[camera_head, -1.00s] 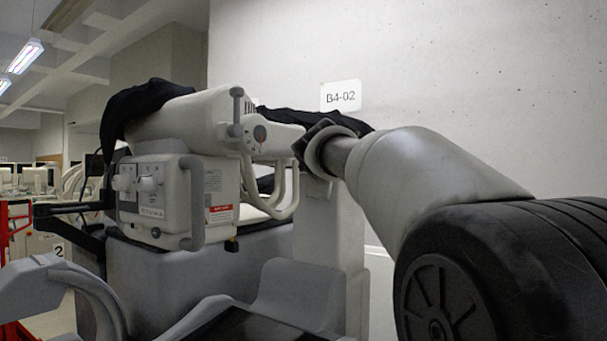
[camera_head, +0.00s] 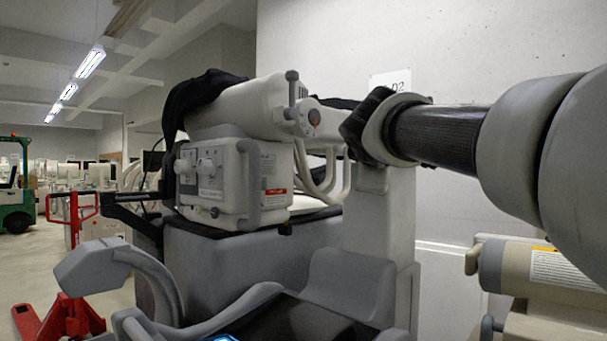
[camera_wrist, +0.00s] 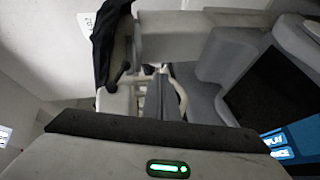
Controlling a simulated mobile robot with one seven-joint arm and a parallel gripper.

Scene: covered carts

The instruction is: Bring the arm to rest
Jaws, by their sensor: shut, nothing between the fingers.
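My arm reaches in from the right edge in the head view, roughly level, with a grey joint and a dark ribbed tube. At its end my gripper (camera_head: 357,127), dark and shut with nothing held, points left in front of the wall, close beside the cart machine's head in the picture. I cannot tell whether it touches the machine. In the wrist view a dark rough bar and a grey housing with a green light, seemingly my own gripper's, fill the bottom.
A white and grey cart machine (camera_head: 240,185) with a black cover (camera_head: 195,95) stands close ahead. Another beige machine (camera_head: 550,275) is at lower right. A red pallet jack (camera_head: 62,318) and a green forklift (camera_head: 18,190) stand left, with open floor. A concrete wall (camera_head: 430,40) is behind.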

